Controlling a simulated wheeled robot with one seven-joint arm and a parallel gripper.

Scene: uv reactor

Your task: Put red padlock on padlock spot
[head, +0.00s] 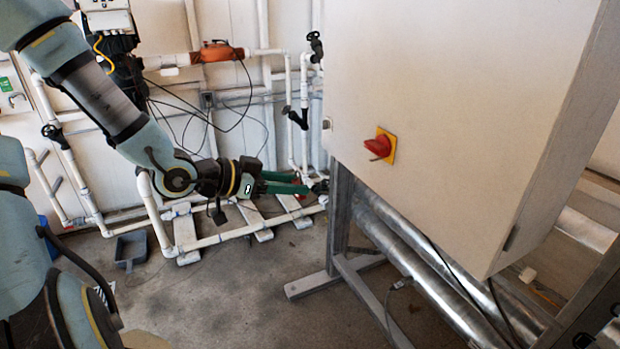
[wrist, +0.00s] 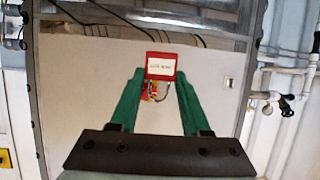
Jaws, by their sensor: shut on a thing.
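My gripper (head: 308,183) has long green fingers and is extended just left of the cabinet's lower part in the head view. In the wrist view my gripper (wrist: 160,74) is shut on the red padlock (wrist: 161,57), whose face carries a white label. The padlock's shackle shows between the fingers, toward the palm. In the head view I cannot make out the padlock clearly. A red rotary switch (head: 379,146) on a yellow plate is on the cabinet front, to the upper right of my gripper. Red and yellow of it show partly behind the shackle in the wrist view. No marked padlock spot is identifiable.
The large white cabinet (head: 440,90) stands on a grey metal frame (head: 338,225). Metal pipes (head: 420,260) run below it. White pipes with black valves (head: 298,118) line the wall behind my gripper. The floor (head: 230,290) in front is mostly clear; a grey dustpan (head: 131,248) lies at left.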

